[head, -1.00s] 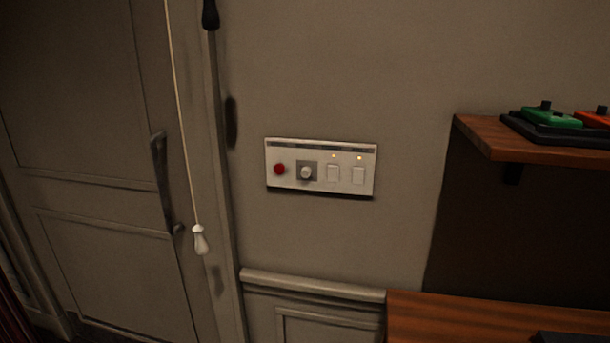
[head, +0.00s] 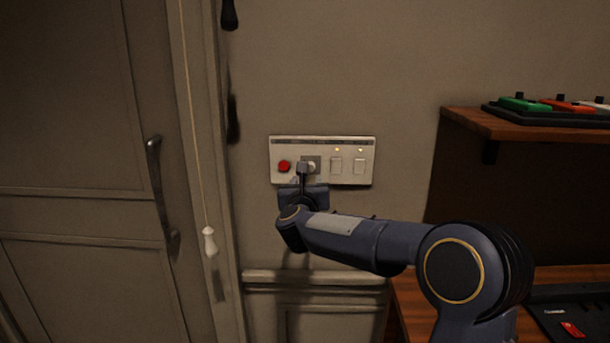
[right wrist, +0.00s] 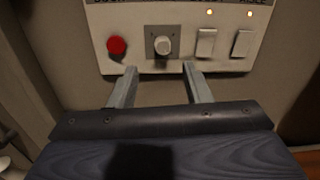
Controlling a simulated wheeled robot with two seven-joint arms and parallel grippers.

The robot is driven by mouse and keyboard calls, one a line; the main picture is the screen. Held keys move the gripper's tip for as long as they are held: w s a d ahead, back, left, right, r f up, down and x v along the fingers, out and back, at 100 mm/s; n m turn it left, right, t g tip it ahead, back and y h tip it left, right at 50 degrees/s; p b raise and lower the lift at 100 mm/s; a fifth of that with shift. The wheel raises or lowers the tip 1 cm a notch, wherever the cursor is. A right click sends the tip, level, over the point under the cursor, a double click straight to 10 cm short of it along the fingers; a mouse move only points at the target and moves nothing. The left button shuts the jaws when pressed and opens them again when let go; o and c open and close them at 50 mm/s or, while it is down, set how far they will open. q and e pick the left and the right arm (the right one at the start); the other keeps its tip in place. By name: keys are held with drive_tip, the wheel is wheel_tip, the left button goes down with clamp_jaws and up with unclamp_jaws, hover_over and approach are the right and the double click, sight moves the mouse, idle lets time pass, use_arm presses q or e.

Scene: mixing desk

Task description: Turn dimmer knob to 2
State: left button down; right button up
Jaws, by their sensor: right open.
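The white dimmer knob (right wrist: 162,46) sits on a grey square plate on the wall panel (head: 322,142). In the head view the knob (head: 311,167) is partly covered by my right gripper (head: 304,168). In the right wrist view my right gripper (right wrist: 160,72) is open, its two fingers spread below the knob, one to each side. The fingertips look apart from the knob, and nothing is between them. The knob's setting is too small to read. My left gripper is not in view.
The panel also carries a red button (head: 284,166) and two white switches (head: 336,165) with lit orange lamps. A pull cord with a white end (head: 209,241) hangs at the left by a door (head: 75,150). A wooden shelf (head: 490,124) juts out at the right.

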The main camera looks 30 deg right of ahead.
sight(310, 171)
drive_tip(key=p+x, duration=0.2)
drive_tip(key=x, duration=0.5)
drive_tip(key=shift+w+d+p, duration=0.25)
drive_tip(key=shift+d+p, duration=0.05)
drive_tip(key=shift+d, duration=0.1)
clamp_jaws()
